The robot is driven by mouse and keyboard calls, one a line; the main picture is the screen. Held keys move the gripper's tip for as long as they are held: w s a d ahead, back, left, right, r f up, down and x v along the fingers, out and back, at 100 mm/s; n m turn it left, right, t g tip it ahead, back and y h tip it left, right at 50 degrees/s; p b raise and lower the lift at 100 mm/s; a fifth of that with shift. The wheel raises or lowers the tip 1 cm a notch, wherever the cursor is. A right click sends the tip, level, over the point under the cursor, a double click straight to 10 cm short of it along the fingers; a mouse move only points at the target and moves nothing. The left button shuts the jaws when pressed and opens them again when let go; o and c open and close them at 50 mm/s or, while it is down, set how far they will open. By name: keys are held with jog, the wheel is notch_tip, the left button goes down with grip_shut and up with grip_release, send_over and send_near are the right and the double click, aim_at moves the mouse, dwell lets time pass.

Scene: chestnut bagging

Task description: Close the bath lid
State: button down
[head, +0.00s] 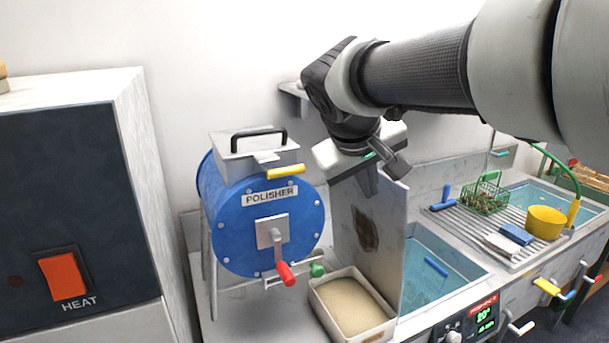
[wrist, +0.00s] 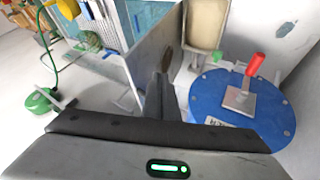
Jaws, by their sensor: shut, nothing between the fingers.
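The bath lid (head: 385,262) is a grey metal panel with a dark brown patch, standing upright at the left edge of the water-filled bath (head: 455,268). The bath is uncovered. In the wrist view the lid (wrist: 137,52) rises just beyond my fingers. My gripper (head: 369,182) is shut and empty, at the upper part of the lid, on the side facing the polisher. In the wrist view my gripper (wrist: 160,84) overlaps the lid's edge; I cannot tell whether it touches.
The blue polisher (head: 235,228) with a red-handled crank stands close on the left. A tray of tan grains (head: 350,305) sits before the lid. To the right are a ribbed drainboard (head: 478,222), a green basket (head: 486,196), a yellow pot (head: 545,222) and a second basin (head: 590,212).

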aim_at(389, 191)
jog(key=shift+w+d+f+p, duration=0.2)
jog(key=shift+w+d+f, duration=0.45)
jog(key=shift+w+d, duration=0.2)
jog(key=shift+w+d+f+p, duration=0.15)
jog(key=shift+w+d+f, duration=0.55)
jog(key=shift+d, duration=0.25)
jog(key=shift+w+d+f+p, duration=0.2)
jog(key=shift+w+d+f, duration=0.4)
jog(key=shift+w+d, duration=0.25)
